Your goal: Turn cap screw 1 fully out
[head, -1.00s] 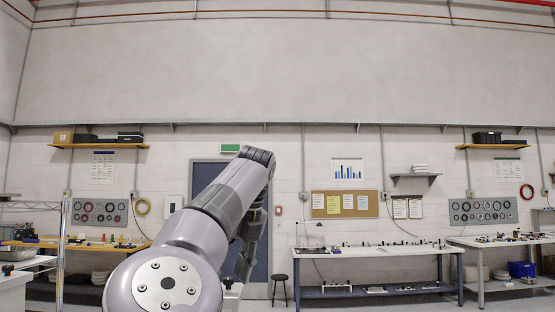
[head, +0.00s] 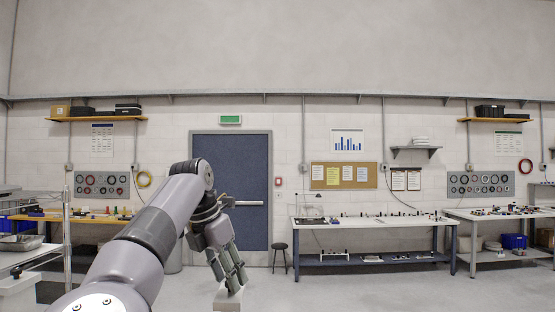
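No cap screw can be made out in the head view.
A long white workbench (head: 355,222) with small parts stands at the right, with another bench (head: 490,215) beyond it. A metal cart (head: 20,262) is at the left. The middle floor is clear.

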